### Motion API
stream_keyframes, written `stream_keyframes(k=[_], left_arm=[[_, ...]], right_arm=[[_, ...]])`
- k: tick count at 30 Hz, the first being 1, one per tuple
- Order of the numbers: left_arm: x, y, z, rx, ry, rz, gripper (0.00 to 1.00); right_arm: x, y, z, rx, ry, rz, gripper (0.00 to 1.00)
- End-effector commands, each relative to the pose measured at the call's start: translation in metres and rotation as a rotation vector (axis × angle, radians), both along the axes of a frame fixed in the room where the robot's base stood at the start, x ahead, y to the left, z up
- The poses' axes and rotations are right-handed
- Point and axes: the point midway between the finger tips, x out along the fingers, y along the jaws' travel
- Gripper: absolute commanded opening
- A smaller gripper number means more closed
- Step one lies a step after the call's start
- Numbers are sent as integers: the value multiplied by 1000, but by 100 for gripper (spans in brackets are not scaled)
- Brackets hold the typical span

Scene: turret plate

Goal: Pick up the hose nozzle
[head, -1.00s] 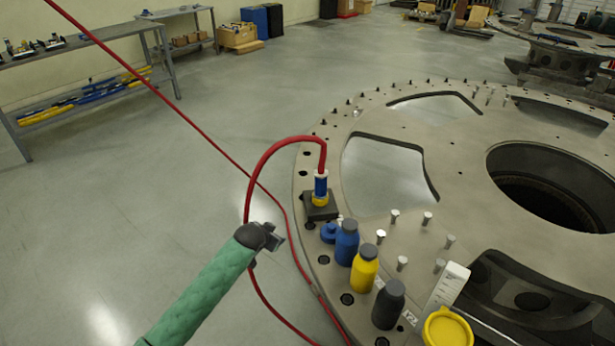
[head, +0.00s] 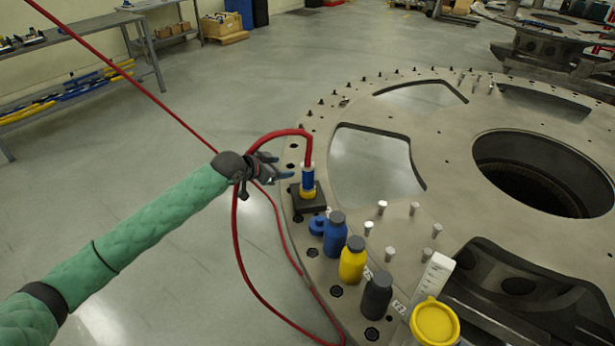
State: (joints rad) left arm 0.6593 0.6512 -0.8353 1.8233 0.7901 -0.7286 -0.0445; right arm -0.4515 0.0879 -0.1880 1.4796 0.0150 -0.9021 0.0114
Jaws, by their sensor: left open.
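The hose nozzle (head: 308,183) stands upright on a small dark block (head: 309,203) near the left edge of the turret plate (head: 451,127). It has a blue body, a yellow lower collar and a pale top, where the red hose (head: 270,136) joins and arches to the left. My left gripper (head: 284,172) is open and empty, just left of the nozzle and pointing right towards it, with a small gap between. The hose passes close by the gripper, and I cannot tell if they touch. My right gripper is not in view.
Blue (head: 335,234), yellow (head: 352,259) and dark (head: 376,295) bottles stand in a row in front of the nozzle. A blue cap (head: 317,224) lies close to its block. A yellow-lidded container (head: 435,321) is nearer. Pegs stand on the plate. Open floor lies left.

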Motion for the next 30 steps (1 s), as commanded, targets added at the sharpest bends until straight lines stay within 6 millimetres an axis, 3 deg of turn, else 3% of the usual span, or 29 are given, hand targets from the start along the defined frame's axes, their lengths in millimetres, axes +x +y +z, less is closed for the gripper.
stream_keyframes(k=[6,10,30], left_arm=[[-24,-30,7,-147,35,-81,58],[-29,-38,11,-195,45,-100,58],[-9,-73,-5,-202,47,-103,58]], right_arm=[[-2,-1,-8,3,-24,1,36],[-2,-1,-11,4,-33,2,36],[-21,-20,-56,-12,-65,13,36]])
